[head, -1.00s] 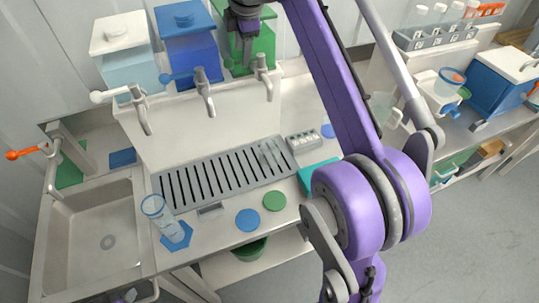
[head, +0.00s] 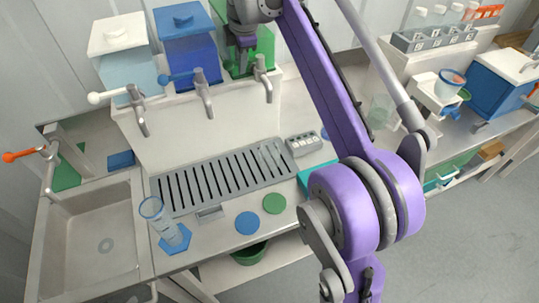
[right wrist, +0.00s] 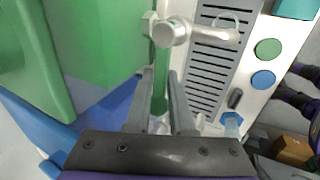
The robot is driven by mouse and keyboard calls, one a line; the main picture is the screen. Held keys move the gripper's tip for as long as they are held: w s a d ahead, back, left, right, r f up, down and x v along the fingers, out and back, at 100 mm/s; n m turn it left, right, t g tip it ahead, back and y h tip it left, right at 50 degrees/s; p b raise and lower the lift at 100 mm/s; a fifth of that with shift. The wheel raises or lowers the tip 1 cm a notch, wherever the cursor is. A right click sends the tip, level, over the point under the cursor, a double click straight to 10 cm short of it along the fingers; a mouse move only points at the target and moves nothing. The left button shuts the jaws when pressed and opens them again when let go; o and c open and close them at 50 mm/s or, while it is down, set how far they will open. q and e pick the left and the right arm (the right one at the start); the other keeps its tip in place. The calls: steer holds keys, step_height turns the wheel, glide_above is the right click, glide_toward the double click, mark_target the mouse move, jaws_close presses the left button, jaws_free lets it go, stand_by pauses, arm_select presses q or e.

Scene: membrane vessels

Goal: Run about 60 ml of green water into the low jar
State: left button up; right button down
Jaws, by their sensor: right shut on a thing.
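My right gripper (head: 243,62) is at the green tank (head: 262,48), behind the green tank's tap (head: 263,78). In the right wrist view its two fingers (right wrist: 162,105) are closed around the green tap lever (right wrist: 160,92). The tap's metal body (right wrist: 172,32) shows just beyond them. A low clear jar (head: 270,153) seems to stand on the slotted drip tray below this tap; its rim (right wrist: 226,20) shows faintly in the right wrist view. I cannot make out any water level or stream. My left gripper is not in view.
A blue tank (head: 187,45) and a white tank (head: 122,55) stand left of the green one. A tall measuring cylinder (head: 162,222) stands front left, beside the sink (head: 92,230). Blue (head: 249,222) and green (head: 274,203) discs lie on the front counter.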

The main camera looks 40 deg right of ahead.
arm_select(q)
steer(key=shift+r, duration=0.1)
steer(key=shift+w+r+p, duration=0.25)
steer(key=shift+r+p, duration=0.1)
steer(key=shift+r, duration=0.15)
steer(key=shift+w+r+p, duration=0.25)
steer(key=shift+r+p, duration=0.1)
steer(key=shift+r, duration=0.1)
arm_select(e)
steer(key=s+n+y, duration=0.1)
steer(key=n, duration=0.1)
steer(key=s+n+y, duration=0.1)
steer(key=n, duration=0.2)
steer(key=shift+s, duration=0.2)
stand_by(6.2)
